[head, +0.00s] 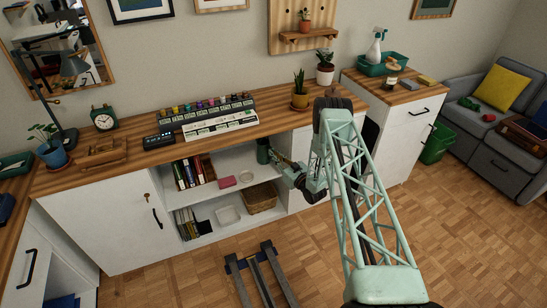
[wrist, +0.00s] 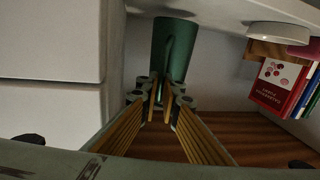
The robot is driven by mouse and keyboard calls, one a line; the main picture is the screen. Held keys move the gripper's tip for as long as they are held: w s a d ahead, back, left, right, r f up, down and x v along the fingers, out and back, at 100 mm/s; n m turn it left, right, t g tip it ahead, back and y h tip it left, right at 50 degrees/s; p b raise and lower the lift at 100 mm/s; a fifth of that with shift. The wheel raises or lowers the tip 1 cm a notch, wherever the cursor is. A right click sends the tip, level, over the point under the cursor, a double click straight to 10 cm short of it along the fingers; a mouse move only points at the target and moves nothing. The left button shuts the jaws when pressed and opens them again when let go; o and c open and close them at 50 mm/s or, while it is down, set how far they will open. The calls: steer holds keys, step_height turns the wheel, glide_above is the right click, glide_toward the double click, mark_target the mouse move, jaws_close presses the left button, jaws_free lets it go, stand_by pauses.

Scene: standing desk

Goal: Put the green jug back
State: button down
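The green jug (wrist: 182,52) is in the upper middle of the wrist view, with its handle facing my gripper. That view is upside down, as the book lettering shows. My gripper (wrist: 165,92) has its fingers close together at the jug's handle, and they look shut on it. The fingers hide part of the jug. In the head view the jug (head: 263,150) is a small dark green shape at the right end of the upper shelf, under the desk top. My gripper (head: 276,157) reaches into the shelf opening there. Whether the jug touches the shelf board is unclear.
A white bowl (wrist: 279,32) and a red book (wrist: 279,83) share the shelf. A white cabinet wall (wrist: 50,60) is close beside the gripper. Below is a wicker basket (head: 261,198). A potted plant (head: 299,99) stands on the desk top above.

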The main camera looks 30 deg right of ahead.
steer(key=shift+f, duration=0.6)
steer(key=c, duration=3.1)
jaws_free()
steer(key=shift+f, duration=0.15)
steer(key=shift+c, duration=0.2)
steer(key=shift+s, duration=0.1)
steer(key=s+d+p, duration=0.1)
steer(key=s+p, duration=0.1)
steer(key=s, duration=0.9)
steer(key=shift+s+d, duration=0.2)
steer(key=shift+s, duration=0.15)
